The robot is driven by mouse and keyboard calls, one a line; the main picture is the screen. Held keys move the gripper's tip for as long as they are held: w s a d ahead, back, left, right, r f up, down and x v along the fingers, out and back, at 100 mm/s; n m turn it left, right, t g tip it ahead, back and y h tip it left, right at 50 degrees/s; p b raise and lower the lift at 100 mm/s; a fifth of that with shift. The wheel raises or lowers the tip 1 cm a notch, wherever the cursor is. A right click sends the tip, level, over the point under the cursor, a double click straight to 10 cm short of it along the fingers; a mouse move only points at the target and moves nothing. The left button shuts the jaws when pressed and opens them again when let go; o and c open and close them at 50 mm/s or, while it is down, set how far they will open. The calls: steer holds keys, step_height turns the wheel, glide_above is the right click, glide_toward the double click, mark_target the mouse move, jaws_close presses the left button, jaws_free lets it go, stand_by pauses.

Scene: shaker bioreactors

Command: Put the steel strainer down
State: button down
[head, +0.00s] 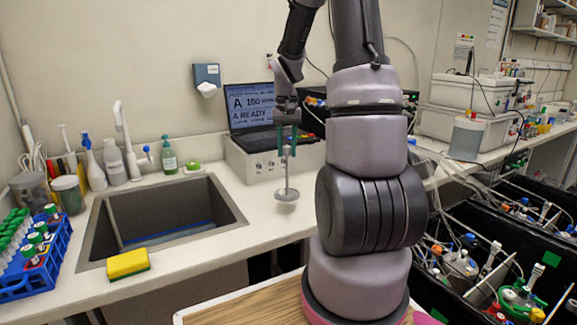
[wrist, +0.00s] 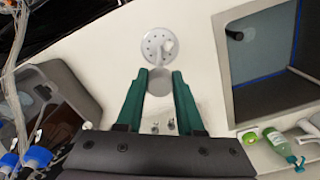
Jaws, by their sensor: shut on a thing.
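The steel strainer (head: 287,194) is upright, its round disc at the bottom and its thin stem rising to my gripper (head: 287,143). In the wrist view the strainer's perforated disc (wrist: 158,46) shows beyond the fingertips, over the white counter. My gripper's two green fingers (wrist: 159,78) are shut on the strainer's upper part, which is partly hidden between them. The disc is over the counter, right of the sink; I cannot tell whether it touches the surface.
The sink (head: 165,215) lies to the left, with a yellow sponge (head: 128,263) at its front edge. A white device (head: 250,160) with a laptop (head: 250,107) stands behind the strainer. A green bottle (head: 169,157) is at the sink's back. Counter around the disc is bare.

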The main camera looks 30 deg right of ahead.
steer(key=shift+f, duration=2.1)
steer(key=c, duration=0.5)
jaws_free()
steer(key=shift+c, duration=0.2)
step_height(320, 180, up, 12)
steer(key=shift+a+r, duration=0.1)
steer(key=shift+r, duration=0.05)
steer(key=s+a+r+t, duration=0.2)
steer(key=s+a+r, duration=0.2)
steer(key=s, duration=0.2)
steer(key=s+a+r+t+y, duration=0.1)
steer(key=s+a+r+t, duration=0.1)
steer(key=s+a+r, duration=0.2)
steer(key=s+a+r+t+y, duration=0.1)
steer(key=s+a+r+t, duration=0.2)
steer(key=s, duration=0.6)
steer(key=shift+s+a+r+n, duration=0.25)
steer(key=shift+a+r+n, duration=0.2)
steer(key=shift+a, duration=0.65)
